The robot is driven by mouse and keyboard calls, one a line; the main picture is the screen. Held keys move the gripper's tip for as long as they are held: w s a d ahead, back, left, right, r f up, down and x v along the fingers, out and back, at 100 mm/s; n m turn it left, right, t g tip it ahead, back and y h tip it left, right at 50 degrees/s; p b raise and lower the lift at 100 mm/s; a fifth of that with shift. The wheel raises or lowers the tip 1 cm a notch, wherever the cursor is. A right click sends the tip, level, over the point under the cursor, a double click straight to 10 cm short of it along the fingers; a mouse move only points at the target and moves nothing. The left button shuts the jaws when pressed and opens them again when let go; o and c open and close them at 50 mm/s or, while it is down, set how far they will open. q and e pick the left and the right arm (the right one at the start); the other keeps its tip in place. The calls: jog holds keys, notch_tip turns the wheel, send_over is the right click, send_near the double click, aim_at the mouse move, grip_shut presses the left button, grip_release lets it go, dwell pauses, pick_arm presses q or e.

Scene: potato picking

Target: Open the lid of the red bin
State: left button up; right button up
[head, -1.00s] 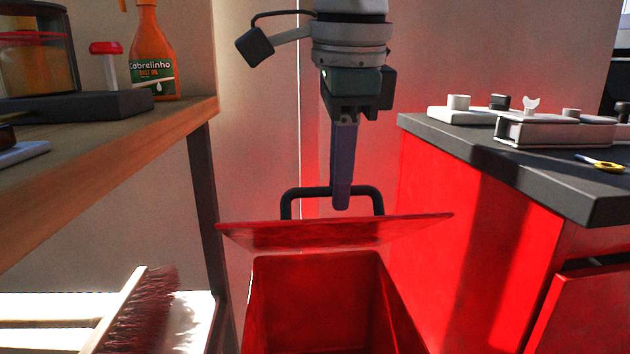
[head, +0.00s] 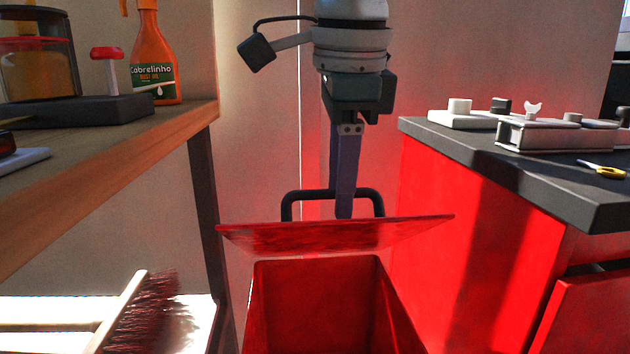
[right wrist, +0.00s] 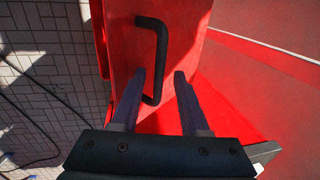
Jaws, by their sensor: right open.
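The red bin (head: 325,300) stands open in the middle of the head view, and its inside shows. Its red lid (head: 335,236) is raised and tilted at the back of the opening, seen nearly edge-on. A black handle (head: 372,196) rises behind the lid; it also shows in the right wrist view (right wrist: 161,55). My right gripper (head: 344,212) points down at the handle. In the right wrist view my right gripper (right wrist: 160,75) is open, its two fingers apart, with the handle's lower end between them. I cannot tell whether a finger touches it. My left gripper is not in view.
A wooden shelf (head: 100,160) with an orange spray bottle (head: 155,60) stands at the left. A brush (head: 140,315) lies below it. A red cabinet with a dark countertop (head: 480,160) stands close at the right. A wall is behind the bin.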

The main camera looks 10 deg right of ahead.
notch_tip(320, 180, up, 10)
jog(key=s+p, duration=0.2)
jog(key=shift+f, duration=0.15)
